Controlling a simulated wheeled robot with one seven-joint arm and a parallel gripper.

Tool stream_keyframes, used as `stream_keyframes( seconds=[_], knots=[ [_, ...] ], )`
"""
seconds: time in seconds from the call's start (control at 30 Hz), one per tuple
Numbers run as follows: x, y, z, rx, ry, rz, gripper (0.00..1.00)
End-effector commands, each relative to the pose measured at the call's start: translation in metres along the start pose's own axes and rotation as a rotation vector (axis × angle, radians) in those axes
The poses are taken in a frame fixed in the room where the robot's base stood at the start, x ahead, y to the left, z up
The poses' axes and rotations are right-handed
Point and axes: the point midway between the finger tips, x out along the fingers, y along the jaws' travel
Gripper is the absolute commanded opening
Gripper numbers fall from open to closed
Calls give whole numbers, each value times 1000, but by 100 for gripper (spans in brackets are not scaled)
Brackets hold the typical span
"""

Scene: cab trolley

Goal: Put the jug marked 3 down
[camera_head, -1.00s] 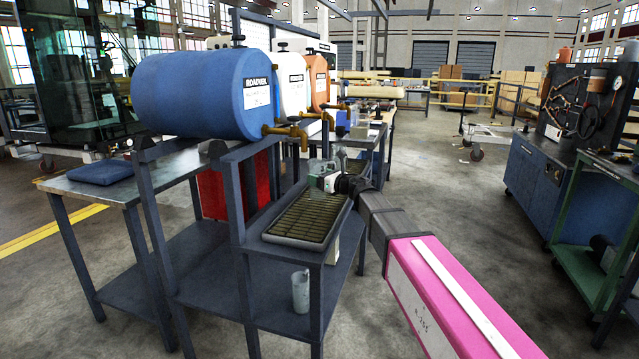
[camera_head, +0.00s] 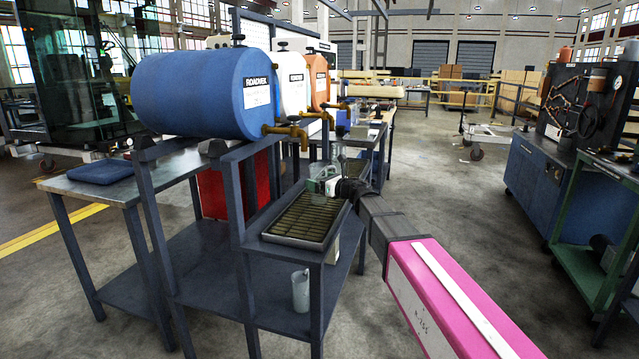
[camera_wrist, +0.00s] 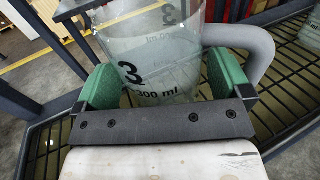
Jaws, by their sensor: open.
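The jug marked 3 (camera_wrist: 160,50) is a clear vessel with a black "3", "300 ml" printing and a grey handle (camera_wrist: 245,38) on the right in the wrist view. It stands over the slatted drip tray (camera_wrist: 275,105), between the two green fingers of my gripper (camera_wrist: 165,85). The jaws are open around it; the plate behind them hides its lower part. In the head view my gripper (camera_head: 326,181) is at the tray's (camera_head: 300,218) far right end, with the jug (camera_head: 343,165) small and partly hidden there.
Blue, white and orange drums (camera_head: 205,93) with brass taps (camera_head: 292,130) lie above the tray on a dark rack. Another clear vessel (camera_wrist: 312,32) shows at the wrist view's right edge. A grey cup (camera_head: 300,291) stands on the lower shelf. The floor to the right is open.

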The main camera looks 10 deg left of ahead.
Motion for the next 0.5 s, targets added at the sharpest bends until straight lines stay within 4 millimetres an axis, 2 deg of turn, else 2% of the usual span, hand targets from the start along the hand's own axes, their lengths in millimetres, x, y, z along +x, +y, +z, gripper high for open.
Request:
stream_keyframes(
  seconds=[0.5],
  knots=[
    [-96, 2, 0, 0, 0, -1, 96]
  ],
)
